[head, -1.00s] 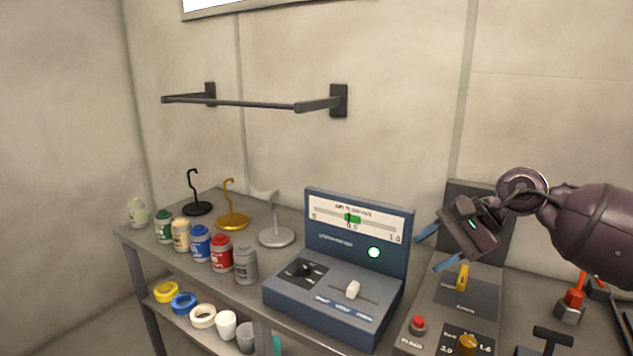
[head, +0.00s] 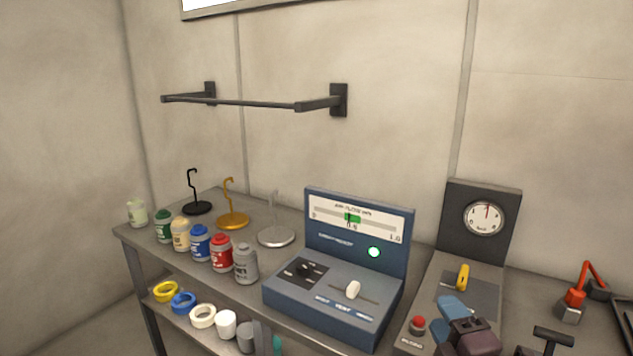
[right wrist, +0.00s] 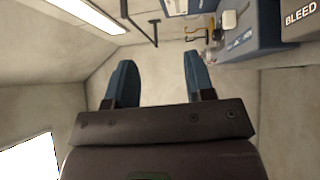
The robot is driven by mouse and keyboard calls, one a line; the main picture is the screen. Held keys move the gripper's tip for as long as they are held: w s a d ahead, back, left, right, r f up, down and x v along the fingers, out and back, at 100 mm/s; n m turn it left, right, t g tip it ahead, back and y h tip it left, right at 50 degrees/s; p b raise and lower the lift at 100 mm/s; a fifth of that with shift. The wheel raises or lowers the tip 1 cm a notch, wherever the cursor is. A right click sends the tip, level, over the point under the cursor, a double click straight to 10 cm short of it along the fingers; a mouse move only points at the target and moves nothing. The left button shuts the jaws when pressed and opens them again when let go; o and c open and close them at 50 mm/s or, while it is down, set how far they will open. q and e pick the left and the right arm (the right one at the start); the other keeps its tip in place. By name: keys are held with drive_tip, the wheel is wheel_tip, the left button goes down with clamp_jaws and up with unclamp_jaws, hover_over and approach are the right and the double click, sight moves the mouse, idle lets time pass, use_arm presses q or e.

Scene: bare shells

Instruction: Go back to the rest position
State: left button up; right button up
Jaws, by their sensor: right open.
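My right gripper (head: 450,318) is low at the bottom right of the head view, in front of the box with the yellow lever. In the right wrist view its two blue fingers (right wrist: 157,85) stand wide apart with nothing between them. The gripper is open and empty. Part of it is cut off by the bottom edge of the head view. My left gripper is not in view.
A blue meter console (head: 334,300) with a lit green lamp stands mid-bench. A gauge panel (head: 484,222), yellow lever (head: 462,277) and red button (head: 417,326) are close to my right gripper. Several bottles (head: 201,243) and hook stands (head: 233,219) stand left. A wall rail (head: 250,103) hangs above.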

drive_tip(key=s+d+f+m+g+h, duration=0.5)
drive_tip(key=s+d+f+m+g, duration=0.15)
drive_tip(key=s+f+m, duration=0.5)
drive_tip(key=s+f+m+g, duration=0.4)
drive_tip(key=s, duration=0.4)
drive_tip(key=s+f+m+g, duration=0.4)
drive_tip(key=s+g, duration=0.1)
drive_tip(key=s, duration=0.2)
use_arm(q)
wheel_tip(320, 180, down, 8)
drive_tip(key=b, duration=0.7)
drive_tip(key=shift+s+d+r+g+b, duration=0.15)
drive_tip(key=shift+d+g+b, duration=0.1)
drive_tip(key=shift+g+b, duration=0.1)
use_arm(e)
drive_tip(key=w+f+t, duration=0.3)
drive_tip(key=f+t, duration=0.1)
drive_tip(key=f, duration=0.4)
drive_tip(key=w+f+t+y, duration=0.1)
drive_tip(key=w+f+t, duration=0.2)
drive_tip(key=f, duration=0.6)
drive_tip(key=shift+w+a+f+t+y, duration=0.15)
drive_tip(key=shift+w+a+t+y, duration=0.1)
drive_tip(key=shift+w+t+y, duration=0.1)
